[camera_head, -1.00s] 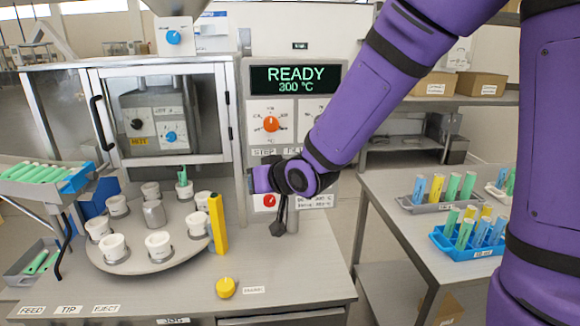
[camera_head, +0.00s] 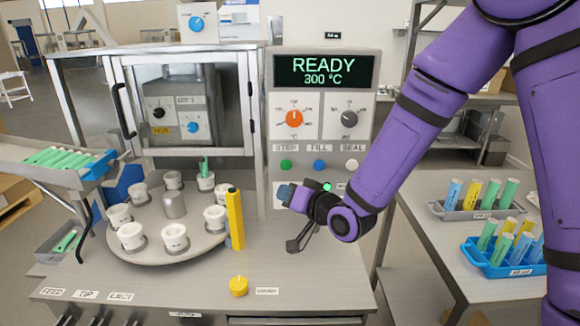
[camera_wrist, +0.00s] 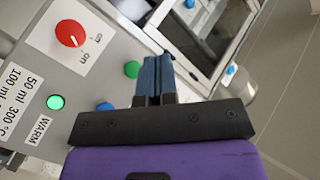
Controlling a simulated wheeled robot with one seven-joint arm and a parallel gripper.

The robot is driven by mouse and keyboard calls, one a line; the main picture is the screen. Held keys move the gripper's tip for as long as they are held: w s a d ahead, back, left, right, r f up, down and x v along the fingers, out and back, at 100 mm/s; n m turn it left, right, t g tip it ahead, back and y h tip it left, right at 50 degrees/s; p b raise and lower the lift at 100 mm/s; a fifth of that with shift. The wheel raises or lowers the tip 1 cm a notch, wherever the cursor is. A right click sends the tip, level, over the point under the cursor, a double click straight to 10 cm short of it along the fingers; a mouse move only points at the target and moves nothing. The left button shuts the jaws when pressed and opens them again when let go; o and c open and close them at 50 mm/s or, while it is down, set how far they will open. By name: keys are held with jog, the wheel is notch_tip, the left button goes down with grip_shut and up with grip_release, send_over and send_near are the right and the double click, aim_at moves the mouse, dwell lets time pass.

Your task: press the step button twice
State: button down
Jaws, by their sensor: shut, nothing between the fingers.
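The step button (camera_head: 286,165) is a green round button under the STEP label on the grey control panel. It also shows in the wrist view (camera_wrist: 132,69), to the left of the fingertips. My gripper (camera_head: 286,192) is shut and empty, with blue fingers (camera_wrist: 157,72). In the head view its tips appear just below the step button. The panel display (camera_head: 323,71) reads READY, 300 °C.
The blue FILL button (camera_head: 319,165) and white SEAL button (camera_head: 351,165) sit in the same row. A green lamp (camera_wrist: 55,102) is lit by WARM. A turntable (camera_head: 150,243) with white cups and a yellow post (camera_head: 235,219) stand left of my gripper.

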jog(key=shift+w, duration=0.1)
jog(key=shift+w+d, duration=0.1)
jog(key=shift+w, duration=4.25)
jog(key=shift+w, duration=0.1)
jog(key=shift+w, duration=0.3)
jog(key=shift+w, duration=0.55)
jog(key=shift+s, duration=3.5)
